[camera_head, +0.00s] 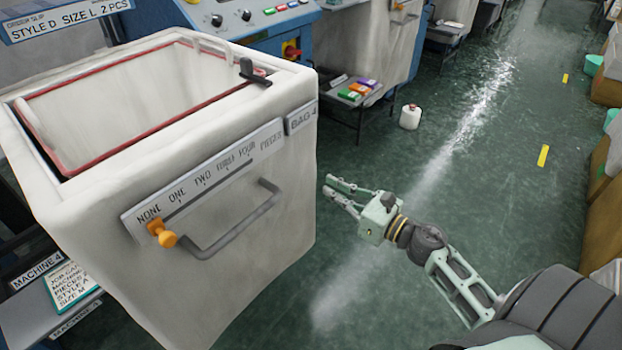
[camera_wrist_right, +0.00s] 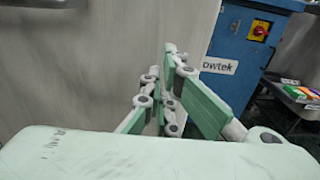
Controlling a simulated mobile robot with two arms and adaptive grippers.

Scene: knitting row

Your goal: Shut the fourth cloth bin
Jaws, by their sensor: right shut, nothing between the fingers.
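The fourth cloth bin (camera_head: 250,215) is a large white box on the left in the head view, labelled BAG 4 (camera_head: 301,117). It juts out into the aisle with its top open, showing a red-edged liner (camera_head: 120,95). Its front has a grey bar handle (camera_head: 240,235) and a scale strip with an orange knob (camera_head: 162,233) beside NONE. My right gripper (camera_head: 332,187) is shut and empty, to the right of the bin front, apart from the handle. In the right wrist view my fingers (camera_wrist_right: 165,85) point toward a pale surface. My left gripper is not in view.
A blue machine (camera_head: 225,25) stands behind the bin. A low shelf (camera_head: 365,100) with coloured packs and a white bottle (camera_head: 410,117) are farther along. Brown boxes (camera_head: 597,195) line the right side. The green aisle floor (camera_head: 470,170) between is mostly clear.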

